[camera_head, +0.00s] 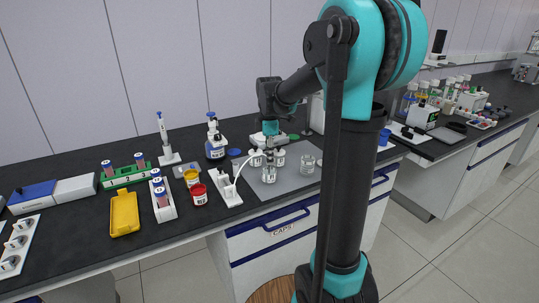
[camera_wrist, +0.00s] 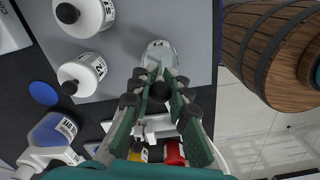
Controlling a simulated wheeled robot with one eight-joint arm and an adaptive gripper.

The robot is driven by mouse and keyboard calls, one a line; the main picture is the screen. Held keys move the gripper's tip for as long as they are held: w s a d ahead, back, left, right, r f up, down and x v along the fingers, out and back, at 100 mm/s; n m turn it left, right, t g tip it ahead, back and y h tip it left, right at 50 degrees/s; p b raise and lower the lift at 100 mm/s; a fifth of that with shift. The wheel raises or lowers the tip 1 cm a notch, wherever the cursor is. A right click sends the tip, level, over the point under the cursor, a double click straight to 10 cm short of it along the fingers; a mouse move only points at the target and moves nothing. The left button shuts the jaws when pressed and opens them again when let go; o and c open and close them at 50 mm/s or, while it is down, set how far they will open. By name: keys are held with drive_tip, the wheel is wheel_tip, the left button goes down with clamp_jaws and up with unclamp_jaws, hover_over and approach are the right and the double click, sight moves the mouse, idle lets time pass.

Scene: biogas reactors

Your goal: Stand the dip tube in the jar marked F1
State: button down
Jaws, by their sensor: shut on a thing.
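My gripper (camera_head: 270,130) points down over the grey mat and is shut, with its green fingers (camera_wrist: 157,80) close together. It holds the dip tube, which is thin and mostly hidden between the fingers. A clear glass jar (camera_head: 269,174) stands on the mat right below my gripper. In the wrist view this jar (camera_wrist: 159,50) shows just past the fingertips. A second clear jar (camera_head: 307,164) stands on the mat to the right. I cannot read either jar's mark, and I cannot tell whether the tube's lower end is inside the jar.
White bottles (camera_head: 256,158) (camera_wrist: 83,75) stand on the mat close to the jar. A white holder (camera_head: 226,188) with a curved white tube is to the left. The mat's front right is clear.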

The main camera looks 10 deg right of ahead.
drive_tip(key=c, duration=1.4)
unclamp_jaws()
drive_tip(key=shift+o, duration=0.2)
drive_tip(key=o, duration=0.5)
drive_tip(key=shift+r, duration=0.1)
drive_tip(key=shift+r, duration=3.4)
